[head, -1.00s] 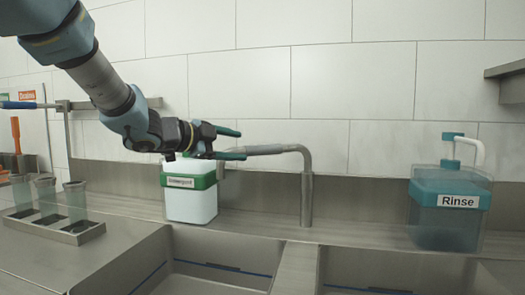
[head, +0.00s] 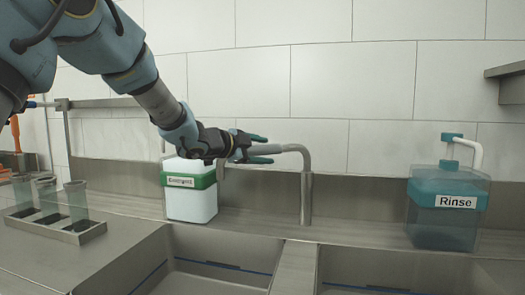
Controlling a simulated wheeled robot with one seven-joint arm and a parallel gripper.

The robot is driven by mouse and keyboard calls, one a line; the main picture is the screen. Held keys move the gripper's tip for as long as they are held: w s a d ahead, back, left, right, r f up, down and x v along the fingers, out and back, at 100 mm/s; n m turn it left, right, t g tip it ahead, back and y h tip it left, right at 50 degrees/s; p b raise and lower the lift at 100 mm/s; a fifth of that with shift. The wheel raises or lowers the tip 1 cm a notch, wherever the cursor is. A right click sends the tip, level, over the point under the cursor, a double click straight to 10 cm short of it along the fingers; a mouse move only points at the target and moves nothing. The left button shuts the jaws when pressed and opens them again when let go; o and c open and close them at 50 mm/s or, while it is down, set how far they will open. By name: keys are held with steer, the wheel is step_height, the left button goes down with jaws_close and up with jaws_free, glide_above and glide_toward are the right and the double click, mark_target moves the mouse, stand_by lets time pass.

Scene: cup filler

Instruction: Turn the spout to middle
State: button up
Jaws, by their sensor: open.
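The grey metal spout (head: 303,165) rises from the counter behind the divider between the two sinks. Its top bends over and its arm runs to the left. My gripper (head: 268,144) is open at the left part of the spout's arm. Its green-tipped fingers point right, one seen above and one near the spout's arm. I cannot tell whether a finger touches the spout.
A white container with a green band (head: 193,202) stands below my gripper. A teal Rinse container (head: 446,215) with a pump stands at the right. Clear cups sit in a metal rack (head: 50,236) at the left. A wall shelf (head: 510,85) juts out at upper right.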

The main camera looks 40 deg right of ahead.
steer(key=shift+c, duration=0.2)
jaws_close()
stand_by(1.1)
